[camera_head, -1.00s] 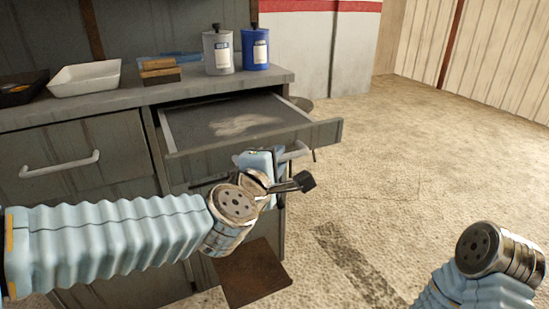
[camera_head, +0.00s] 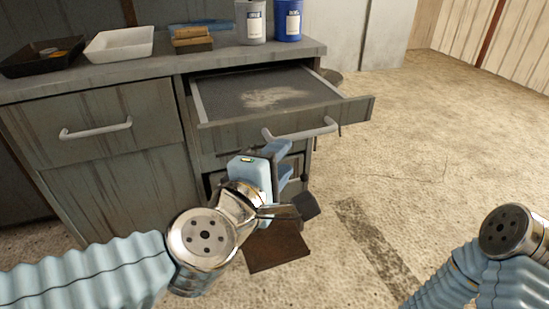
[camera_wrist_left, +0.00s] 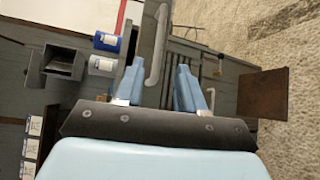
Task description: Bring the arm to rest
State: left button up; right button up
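My left gripper (camera_head: 282,160) is in front of the open drawer, just below its bar handle (camera_head: 300,130). In the left wrist view its two blue fingers (camera_wrist_left: 158,88) stand apart with nothing held between them. The handle also shows in the left wrist view (camera_wrist_left: 157,45), ahead of the gap between the fingers. From these views I cannot tell whether a finger touches it. The drawer (camera_head: 285,122) is pulled out of the grey cabinet, with a pale patch on its floor. My right arm (camera_head: 507,235) shows at the lower right, but its gripper is out of view.
The cabinet top (camera_head: 165,62) holds a black tray (camera_head: 40,62), a white tray (camera_head: 118,43), a brown block-like object (camera_head: 192,40), a grey bottle (camera_head: 250,22) and a blue bottle (camera_head: 288,20). A brown plate (camera_head: 276,248) is low below the gripper. Floor to the right is clear.

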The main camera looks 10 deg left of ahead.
pick_arm(q)
jog(key=shift+v, duration=1)
jog(key=w+f+m+g, duration=0.4)
jog(key=w+f, duration=0.1)
jog(key=f, duration=0.9)
jog(key=w+f+m+g, duration=0.3)
jog(key=w+f+m, duration=0.1)
jog(key=f, duration=1)
jog(key=s+f+m+g, duration=0.2)
jog(key=s+f, duration=0.3)
jog(key=f, duration=0.3)
jog(key=s+f+m+g, duration=0.3)
jog(key=s+f, duration=0.1)
jog(key=f, duration=0.5)
jog(key=s+a+f+m+g, duration=0.1)
jog(key=s+f+m+g, duration=0.1)
jog(key=s+f, duration=0.3)
notch_tip(320, 180, down, 4)
jog(key=shift+s+f+m+g+h, duration=0.1)
jog(key=shift+s+m+g+h, duration=0.25)
jog(key=shift+g, duration=0.35)
